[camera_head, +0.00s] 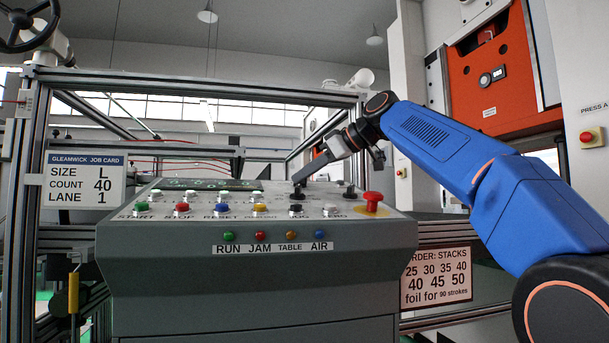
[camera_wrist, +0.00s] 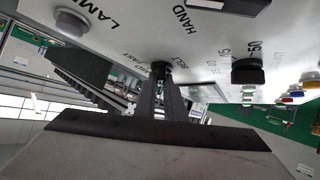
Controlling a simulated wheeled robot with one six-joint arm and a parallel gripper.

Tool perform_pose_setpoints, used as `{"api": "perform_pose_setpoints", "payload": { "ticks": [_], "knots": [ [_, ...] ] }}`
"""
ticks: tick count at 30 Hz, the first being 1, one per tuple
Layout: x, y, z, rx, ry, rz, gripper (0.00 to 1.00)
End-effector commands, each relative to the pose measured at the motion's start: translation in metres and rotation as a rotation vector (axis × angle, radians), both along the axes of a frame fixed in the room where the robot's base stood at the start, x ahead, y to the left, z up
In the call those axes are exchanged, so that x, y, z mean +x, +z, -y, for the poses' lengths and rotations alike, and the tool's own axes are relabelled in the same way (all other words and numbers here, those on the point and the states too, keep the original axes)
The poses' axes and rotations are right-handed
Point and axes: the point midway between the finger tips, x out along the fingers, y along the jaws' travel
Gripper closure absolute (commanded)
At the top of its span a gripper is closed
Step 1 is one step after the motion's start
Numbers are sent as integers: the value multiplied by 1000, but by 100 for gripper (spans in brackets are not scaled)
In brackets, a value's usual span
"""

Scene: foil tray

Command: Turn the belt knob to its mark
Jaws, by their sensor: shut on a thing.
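My gripper (camera_head: 301,176) reaches down and left over the sloping top of the grey control panel (camera_head: 250,268). In the wrist view its dark fingers (camera_wrist: 160,84) point at the panel and are shut on the small black belt knob (camera_wrist: 160,67). The word BELT is printed beside this knob, and a speed word that reads FAST is on its other side. The fingers hide most of the knob. Its pointer and its mark cannot be made out. In the head view I cannot tell the belt knob apart from the dark fingertips.
A larger black knob (camera_wrist: 247,71) stands beside the gripper, near a printed 50. A grey button (camera_wrist: 72,22) is by the word LAMP. A red mushroom button (camera_head: 372,200) is at the panel's right. Several coloured buttons line the front. Frame posts (camera_head: 32,180) stand left.

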Motion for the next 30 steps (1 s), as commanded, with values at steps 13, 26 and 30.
{"api": "perform_pose_setpoints", "payload": {
  "ticks": [13, 26, 30],
  "knots": [
    [0, -1, 0, -2, 0, -1, 72],
    [-7, 7, 11, -1, -1, 0, 72],
    [-18, 18, 30, 0, -3, 0, 72]
  ]
}}
